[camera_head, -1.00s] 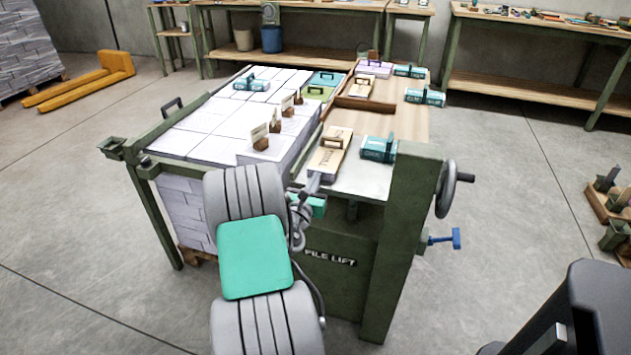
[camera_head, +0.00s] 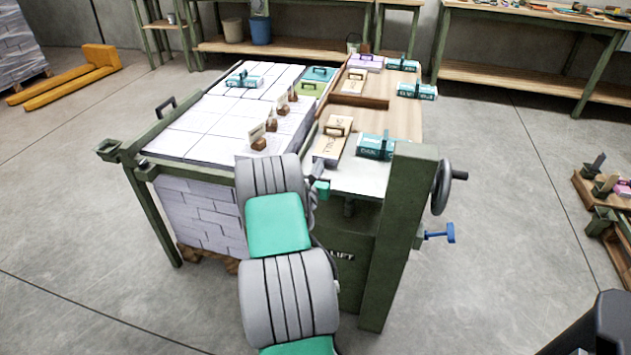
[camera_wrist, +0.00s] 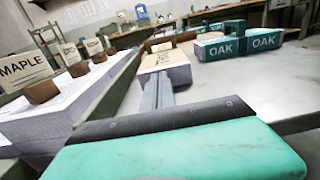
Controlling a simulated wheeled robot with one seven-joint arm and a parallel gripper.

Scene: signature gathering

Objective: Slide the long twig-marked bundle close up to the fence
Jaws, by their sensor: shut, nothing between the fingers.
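The long bundle (camera_head: 331,148) has a beige top with dark marking, too small to read, and a handle at its far end. It lies on the side table, its far end a short gap from the brown wooden fence (camera_head: 362,102). My gripper (camera_head: 318,171) is at the bundle's near end. In the wrist view, the shut, empty fingers (camera_wrist: 157,92) point at the near end of the bundle (camera_wrist: 166,66). They look close to it or touching; I cannot tell which. The fingers hide part of that end.
A teal OAK bundle (camera_head: 375,147) stands close right of the long bundle. White paper stacks (camera_head: 190,130) with upright tags lie to the left. A green post (camera_head: 400,230) with a handwheel (camera_head: 444,187) stands at front right.

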